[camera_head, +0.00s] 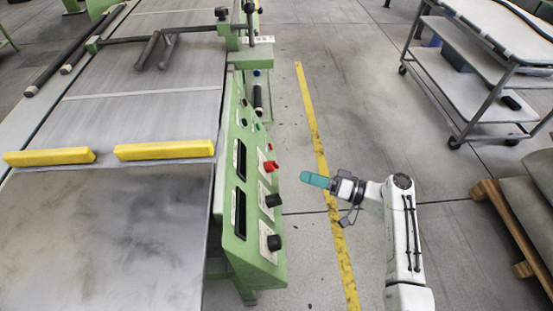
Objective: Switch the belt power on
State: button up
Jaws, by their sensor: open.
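The green control panel (252,200) stands along the right side of the belt machine, its face turned toward my arm. It carries a red switch (271,165), two black knobs (273,200) below it, a small green button (258,127) and two dark displays (239,214). The labels are too small to read, so I cannot tell which control is the belt power. My gripper (314,180), with teal fingers, is to the right of the panel, pointing left toward it. It is open and empty, apart from the panel controls.
The grey belt bed (105,240) with two yellow bars (165,150) lies left of the panel. A yellow floor line (312,125) runs past it. A metal cart (475,90) stands at upper right and a wooden pallet (510,228) at right. The floor between is clear.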

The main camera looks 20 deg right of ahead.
aim_at(275, 168)
jog(key=x, duration=0.9)
jog(key=shift+w+a, duration=0.2)
jog(key=shift+a, duration=0.1)
jog(key=shift+c, duration=0.2)
jog(key=c, duration=1)
jog(key=shift+o, duration=0.2)
